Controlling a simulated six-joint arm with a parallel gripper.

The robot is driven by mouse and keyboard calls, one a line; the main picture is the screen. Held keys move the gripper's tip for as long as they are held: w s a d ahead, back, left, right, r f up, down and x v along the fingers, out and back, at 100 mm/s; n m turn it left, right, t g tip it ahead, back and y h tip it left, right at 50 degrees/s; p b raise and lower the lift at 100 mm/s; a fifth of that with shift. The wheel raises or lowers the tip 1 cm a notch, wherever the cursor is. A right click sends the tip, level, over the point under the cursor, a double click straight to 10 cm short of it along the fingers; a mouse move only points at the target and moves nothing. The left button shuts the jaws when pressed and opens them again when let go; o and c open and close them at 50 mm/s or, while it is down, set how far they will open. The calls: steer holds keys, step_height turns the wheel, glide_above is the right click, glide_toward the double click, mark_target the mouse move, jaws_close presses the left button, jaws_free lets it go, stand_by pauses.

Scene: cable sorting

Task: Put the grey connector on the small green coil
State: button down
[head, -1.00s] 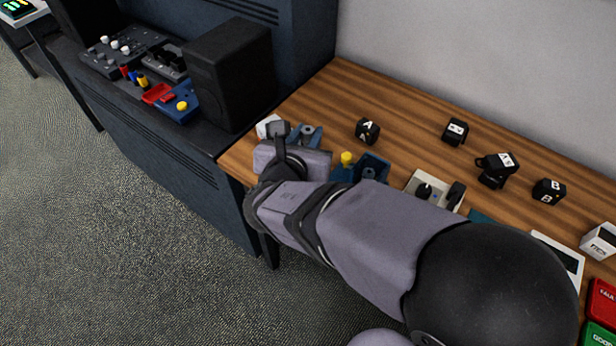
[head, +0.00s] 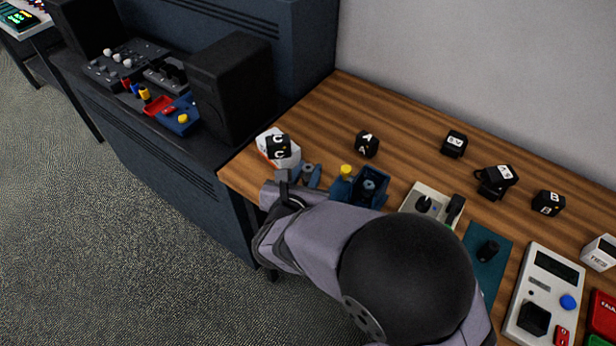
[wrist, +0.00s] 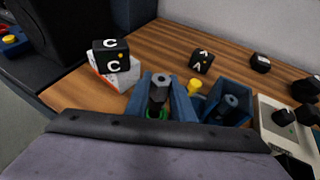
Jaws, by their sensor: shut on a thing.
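My gripper (head: 306,175) is over the left end of the wooden table, its blue-grey fingers around a dark grey connector (wrist: 158,91). In the wrist view the fingers (wrist: 163,88) stand on either side of the connector. A small patch of green, seemingly the small green coil (wrist: 155,113), shows just below the connector, between the fingers. My gripper's body hides most of it, and I cannot tell whether the connector touches it. Another grey round piece (head: 370,185) sits in the blue open bin (head: 383,199) to the right; it also shows in the wrist view (wrist: 232,101).
A black C cube (head: 278,147) on a white box (head: 265,137) stands just left of my gripper. A yellow knob (head: 346,171) stands between my gripper and the bin. A black A cube (head: 366,144) is behind. Bare wood (head: 320,120) lies farther back.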

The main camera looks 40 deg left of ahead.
steer(key=shift+f, duration=1.25)
steer(key=shift+f, duration=0.2)
steer(key=c, duration=1.5)
jaws_free()
steer(key=shift+c, duration=0.2)
steer(key=shift+r, duration=0.2)
steer(key=shift+s, duration=0.2)
steer(key=b+v, duration=0.1)
steer(key=v, duration=1)
steer(key=shift+s+d+r, duration=0.2)
steer(key=shift+d, duration=0.05)
